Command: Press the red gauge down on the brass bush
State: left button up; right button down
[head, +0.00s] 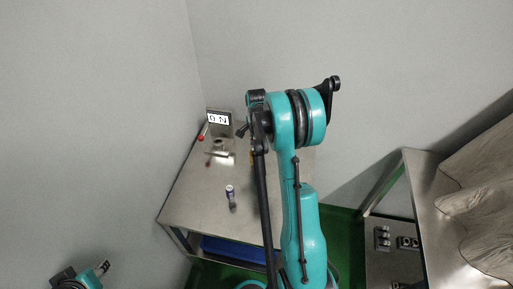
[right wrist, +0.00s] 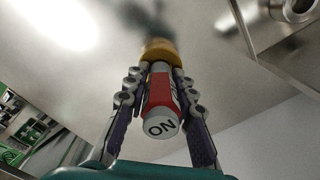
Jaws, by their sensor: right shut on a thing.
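In the head view my right arm hides the gauge and the gripper; a small yellow spot shows beside the arm. My left gripper (head: 103,268) is at the bottom left, its jaws too small to judge.
On the steel table (head: 190,205) stand a small "0 N" display (head: 219,119), a metal fixture (head: 219,146) and a small dark blue and white cylinder (head: 230,192). A red-tipped item (head: 201,138) lies at the left edge. The table's front left is clear.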

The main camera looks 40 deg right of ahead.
jog(key=shift+r+p, duration=1.7)
jog(key=shift+r, duration=1.2)
jog(key=shift+s+f, duration=0.1)
jog(key=shift+s, duration=0.05)
